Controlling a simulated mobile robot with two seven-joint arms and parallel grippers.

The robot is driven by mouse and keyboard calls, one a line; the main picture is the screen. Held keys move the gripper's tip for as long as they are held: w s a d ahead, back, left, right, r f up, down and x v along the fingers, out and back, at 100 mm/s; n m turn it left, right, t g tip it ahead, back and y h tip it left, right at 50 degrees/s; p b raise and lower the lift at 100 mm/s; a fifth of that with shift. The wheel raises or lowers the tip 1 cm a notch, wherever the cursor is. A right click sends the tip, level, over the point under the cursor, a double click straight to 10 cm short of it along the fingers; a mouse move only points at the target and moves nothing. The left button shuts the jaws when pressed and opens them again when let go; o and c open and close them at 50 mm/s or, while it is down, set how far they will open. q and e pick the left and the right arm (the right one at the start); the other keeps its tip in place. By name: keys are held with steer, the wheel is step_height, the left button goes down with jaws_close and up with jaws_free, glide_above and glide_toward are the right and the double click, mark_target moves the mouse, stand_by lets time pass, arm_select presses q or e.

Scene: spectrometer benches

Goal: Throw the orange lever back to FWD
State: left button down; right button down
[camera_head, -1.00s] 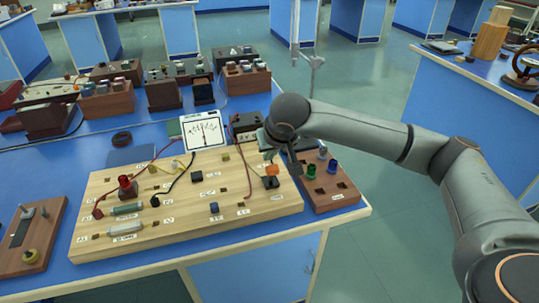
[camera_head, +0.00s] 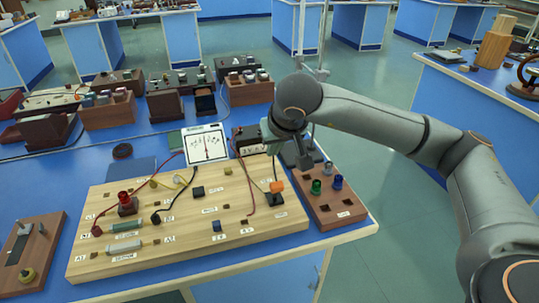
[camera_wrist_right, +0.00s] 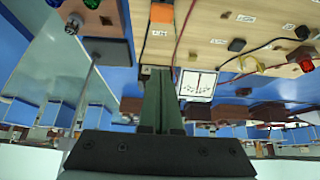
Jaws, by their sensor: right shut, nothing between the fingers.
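The orange lever (camera_head: 277,186) stands on a small black base (camera_head: 276,199) near the right end of the pale wooden board (camera_head: 185,238). Its labels are too small to read, so I cannot tell which side is FWD. My right gripper (camera_head: 272,148) is beyond the lever, above the board's back right edge, apart from it. In the right wrist view the shut, empty green-grey fingers (camera_wrist_right: 158,78) reach toward the board, and the orange lever (camera_wrist_right: 162,12) shows at the top edge, clear of the tips. My left gripper is in neither view.
A white meter (camera_head: 206,145) stands behind the board, with red and black wires across the board. A brown block (camera_head: 343,215) with green and blue knobs sits right of it, close to the bench's edge. More wooden boxes (camera_head: 108,112) stand at the back.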

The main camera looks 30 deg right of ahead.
steer(key=v, duration=0.4)
steer(key=shift+s+f, duration=0.1)
steer(key=shift+f, duration=0.05)
stand_by(0.4)
